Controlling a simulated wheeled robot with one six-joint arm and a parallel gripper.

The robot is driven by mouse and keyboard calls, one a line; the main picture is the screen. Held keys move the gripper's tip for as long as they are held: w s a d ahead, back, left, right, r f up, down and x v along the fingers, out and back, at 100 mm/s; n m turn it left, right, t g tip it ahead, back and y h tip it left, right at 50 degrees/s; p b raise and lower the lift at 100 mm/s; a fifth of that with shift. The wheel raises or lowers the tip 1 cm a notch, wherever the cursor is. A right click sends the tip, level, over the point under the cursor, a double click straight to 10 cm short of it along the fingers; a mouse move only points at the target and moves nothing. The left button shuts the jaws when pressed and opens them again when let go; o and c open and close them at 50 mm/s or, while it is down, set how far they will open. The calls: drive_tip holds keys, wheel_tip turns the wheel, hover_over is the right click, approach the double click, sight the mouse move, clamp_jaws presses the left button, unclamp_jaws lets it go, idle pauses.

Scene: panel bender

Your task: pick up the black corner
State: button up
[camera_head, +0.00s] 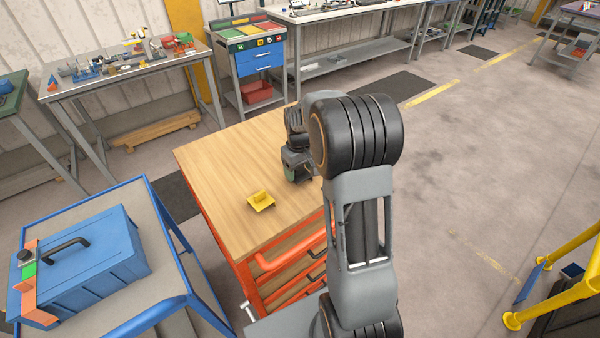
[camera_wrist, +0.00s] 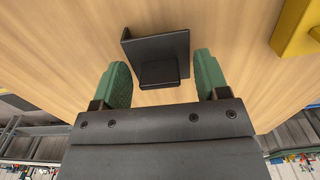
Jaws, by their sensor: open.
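The black corner (camera_wrist: 157,50) lies on the wooden top of the orange cabinet (camera_head: 215,165). In the wrist view it is just ahead of my gripper (camera_wrist: 160,80), with its near part between or just beyond the two green fingertips. The fingers are spread apart on either side, and I see no clear contact. In the head view my gripper (camera_head: 290,175) is low over the tabletop, and the black corner is hidden behind my arm.
A yellow corner piece (camera_head: 261,201) lies on the same top, left of my gripper; it also shows at the right of the wrist view (camera_wrist: 298,28). A blue trolley with a blue toolbox (camera_head: 85,255) stands at left. The top's left part is clear.

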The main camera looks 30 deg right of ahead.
drive_tip(key=c, duration=0.5)
drive_tip(key=shift+r, duration=0.15)
